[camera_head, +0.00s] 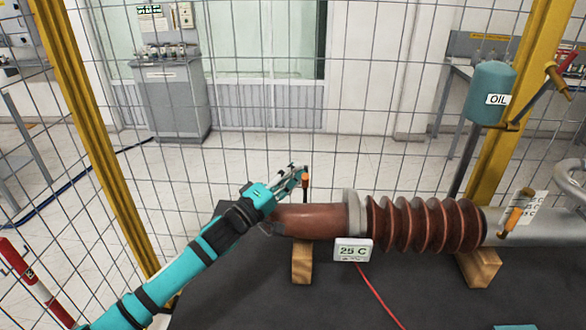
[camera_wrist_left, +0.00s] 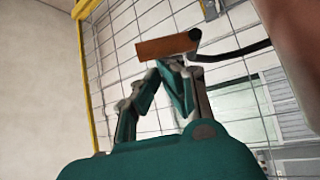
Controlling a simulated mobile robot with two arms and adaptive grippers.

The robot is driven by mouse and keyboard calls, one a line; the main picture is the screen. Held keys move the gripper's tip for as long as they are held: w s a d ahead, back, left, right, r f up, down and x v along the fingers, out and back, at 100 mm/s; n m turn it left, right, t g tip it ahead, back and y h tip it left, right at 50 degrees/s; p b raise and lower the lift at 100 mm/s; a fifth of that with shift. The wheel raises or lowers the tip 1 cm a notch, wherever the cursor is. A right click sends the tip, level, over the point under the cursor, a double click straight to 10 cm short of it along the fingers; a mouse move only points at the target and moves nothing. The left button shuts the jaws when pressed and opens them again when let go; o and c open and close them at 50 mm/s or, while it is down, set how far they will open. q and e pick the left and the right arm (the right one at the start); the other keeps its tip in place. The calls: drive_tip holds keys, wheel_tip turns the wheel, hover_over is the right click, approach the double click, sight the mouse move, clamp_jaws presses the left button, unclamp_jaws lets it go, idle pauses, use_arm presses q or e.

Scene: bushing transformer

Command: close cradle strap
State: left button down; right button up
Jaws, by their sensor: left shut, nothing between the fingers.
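A brown-red ribbed bushing (camera_head: 425,225) lies on two wooden cradle blocks, the left one (camera_head: 302,262) and the right one (camera_head: 478,268). An orange strap handle (camera_head: 305,181) stands up above the bushing's left part. In the left wrist view the handle (camera_wrist_left: 165,47) lies across just beyond the fingertips, with a dark strap (camera_wrist_left: 240,50) running right from its dark end. My left gripper (camera_head: 298,172) is shut and empty, right beside the handle; whether it touches is unclear. It also shows in the left wrist view (camera_wrist_left: 172,68). A second orange handle (camera_head: 513,218) is at the right cradle. My right gripper is not seen.
A white 25 C display (camera_head: 353,250) with a red cable stands in front of the bushing on the dark table (camera_head: 330,305). A wire fence with yellow posts (camera_head: 505,125) stands behind. A teal oil can (camera_head: 490,92) hangs at the upper right.

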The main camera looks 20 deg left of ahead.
use_arm(q)
drive_tip(key=s+d+f+m+t+h+b, duration=0.1)
drive_tip(key=s+d+f+m+h+b, duration=0.1)
drive_tip(key=s+f+m+h+b, duration=0.4)
drive_tip(key=s+m+b, duration=0.1)
drive_tip(key=s+b, duration=0.2)
drive_tip(key=b, duration=0.1)
drive_tip(key=shift+s+d+f+m+b, duration=0.3)
drive_tip(key=shift+d, duration=0.1)
